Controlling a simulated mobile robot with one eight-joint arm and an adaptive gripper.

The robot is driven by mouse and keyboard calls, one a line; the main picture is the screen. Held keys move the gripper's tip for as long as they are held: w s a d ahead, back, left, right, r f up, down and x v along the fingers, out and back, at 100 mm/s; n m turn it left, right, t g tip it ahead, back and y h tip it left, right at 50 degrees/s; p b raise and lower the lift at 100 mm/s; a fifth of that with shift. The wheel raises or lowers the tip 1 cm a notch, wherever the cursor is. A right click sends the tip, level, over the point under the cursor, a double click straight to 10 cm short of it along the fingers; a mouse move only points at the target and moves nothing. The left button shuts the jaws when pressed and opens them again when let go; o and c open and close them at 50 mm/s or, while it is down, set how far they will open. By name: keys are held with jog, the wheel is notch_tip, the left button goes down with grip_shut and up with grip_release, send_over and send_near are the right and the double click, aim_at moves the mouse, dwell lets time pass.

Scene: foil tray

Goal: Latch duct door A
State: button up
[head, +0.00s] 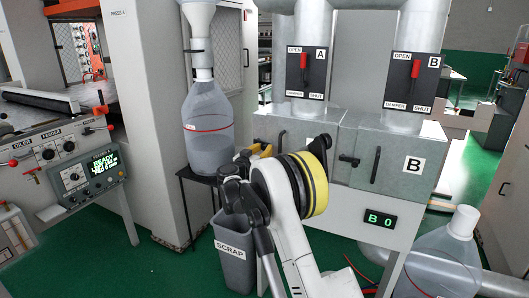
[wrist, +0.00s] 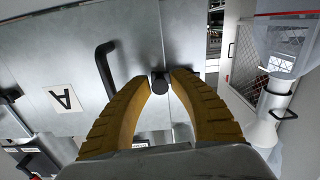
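Duct door A (wrist: 60,50) is a grey metal panel, upside down in the wrist view, with its A label (wrist: 67,99) and a black bar handle (wrist: 105,68). It looks flush with its frame. A dark round-ended latch knob (wrist: 160,82) sits by the door's edge seam. My gripper (wrist: 161,79) has its yellow fingertips on both sides of the knob, apparently touching it. In the head view my gripper (head: 258,150) is at the left end of the duct box, where my arm hides the latch and most of door A.
Duct door B (head: 395,160), with its own handle and latch (head: 348,160), is right of my arm. Damper levers A (head: 304,62) and B (head: 415,68) point up toward OPEN.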

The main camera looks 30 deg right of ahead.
jog(key=shift+w+d, duration=0.25)
jog(key=shift+d, duration=0.1)
grip_shut()
jog(key=shift+r+n+p, duration=0.4)
jog(key=shift+n+p, duration=0.05)
jog(key=shift+n, duration=0.35)
grip_release()
